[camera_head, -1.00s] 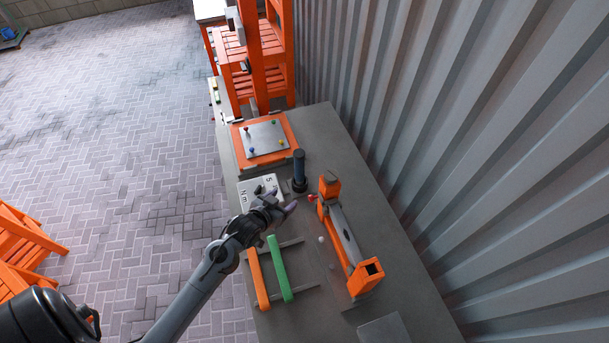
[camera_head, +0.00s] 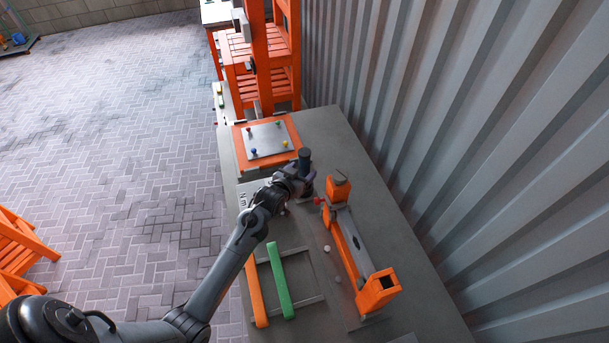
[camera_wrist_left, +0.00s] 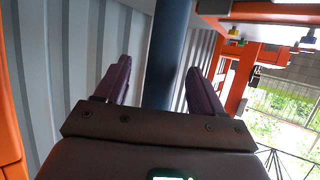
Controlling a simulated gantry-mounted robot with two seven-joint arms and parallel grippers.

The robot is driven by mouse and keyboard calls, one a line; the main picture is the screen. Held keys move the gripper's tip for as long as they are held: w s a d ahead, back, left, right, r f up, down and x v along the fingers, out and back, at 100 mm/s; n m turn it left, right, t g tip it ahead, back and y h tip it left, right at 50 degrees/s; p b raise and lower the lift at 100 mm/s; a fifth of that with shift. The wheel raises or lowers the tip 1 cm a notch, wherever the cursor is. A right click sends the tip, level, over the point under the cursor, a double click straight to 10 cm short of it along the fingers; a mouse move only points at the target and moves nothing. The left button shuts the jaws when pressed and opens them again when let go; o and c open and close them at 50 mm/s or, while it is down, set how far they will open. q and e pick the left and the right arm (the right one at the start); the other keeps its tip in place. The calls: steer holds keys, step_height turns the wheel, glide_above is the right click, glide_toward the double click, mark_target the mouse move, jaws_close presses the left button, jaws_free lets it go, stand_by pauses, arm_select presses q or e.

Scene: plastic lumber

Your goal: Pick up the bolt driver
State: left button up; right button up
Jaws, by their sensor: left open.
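The bolt driver, a dark upright cylinder (camera_head: 305,158), stands on the grey workbench (camera_head: 375,200) in the head view. My left gripper (camera_head: 306,180) is at it, low on its shaft, and partly hides its lower part. In the left wrist view, the dark blue-grey shaft (camera_wrist_left: 168,50) rises between the two purple fingers of the open left gripper (camera_wrist_left: 160,75). Gaps show on both sides of the shaft, so the fingers do not grip it. My right gripper is not in view.
An orange clamp-like fixture (camera_head: 350,240) stands close right of the gripper. Green (camera_head: 279,280) and orange (camera_head: 254,290) bars lie at the front left. A metal plate with coloured knobs (camera_head: 268,139) sits behind. A corrugated wall (camera_head: 470,130) bounds the right.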

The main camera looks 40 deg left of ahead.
arm_select(q)
steer(key=shift+f+x, duration=0.15)
steer(key=shift+x, duration=1.2)
steer(key=shift+f+x, duration=0.1)
steer(key=shift+x, duration=1.25)
steer(key=shift+s+a, duration=0.15)
steer(key=shift+s, duration=0.05)
steer(key=shift+r, duration=0.1)
jaws_close()
